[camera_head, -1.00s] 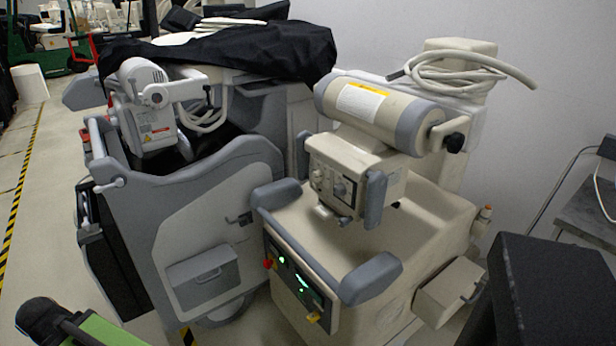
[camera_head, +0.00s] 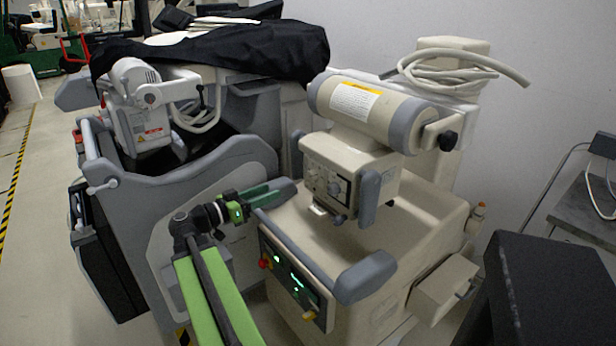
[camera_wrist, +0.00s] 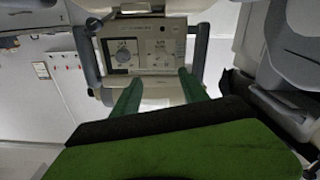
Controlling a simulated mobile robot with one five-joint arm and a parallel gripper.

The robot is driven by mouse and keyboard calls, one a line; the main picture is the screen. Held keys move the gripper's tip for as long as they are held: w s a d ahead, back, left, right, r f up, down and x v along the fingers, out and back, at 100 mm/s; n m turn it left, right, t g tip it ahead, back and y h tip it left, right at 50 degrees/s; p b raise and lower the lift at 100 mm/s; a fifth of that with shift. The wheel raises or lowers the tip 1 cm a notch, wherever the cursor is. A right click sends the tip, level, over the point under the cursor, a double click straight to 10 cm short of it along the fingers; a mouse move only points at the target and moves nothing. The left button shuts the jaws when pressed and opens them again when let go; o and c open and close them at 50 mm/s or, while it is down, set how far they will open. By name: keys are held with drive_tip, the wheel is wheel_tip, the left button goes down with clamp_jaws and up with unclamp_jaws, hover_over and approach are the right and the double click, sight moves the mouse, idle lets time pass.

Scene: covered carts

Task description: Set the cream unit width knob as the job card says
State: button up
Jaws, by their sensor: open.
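The cream unit (camera_head: 420,210) stands right of centre. Its head carries a control panel (camera_head: 325,184) with small round knobs, which face my gripper; which one is the width knob cannot be read. In the wrist view two dials show side by side, the left dial (camera_wrist: 124,52) and the right dial (camera_wrist: 160,48), with blurred markings. My gripper (camera_head: 280,192) is open and empty, left of the panel and apart from it. In the wrist view its green fingers (camera_wrist: 160,77) are spread below the dials. No readable job card shows.
A grey handle (camera_head: 369,198) stands beside the panel. Grey bumpers (camera_head: 366,278) edge the cream base. A grey cart (camera_head: 205,190) under a black cover (camera_head: 220,50) stands on the left. A dark box (camera_head: 555,290) fills the lower right.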

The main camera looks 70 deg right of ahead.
sight(309, 176)
drive_tip(key=x, duration=1.5)
clamp_jaws()
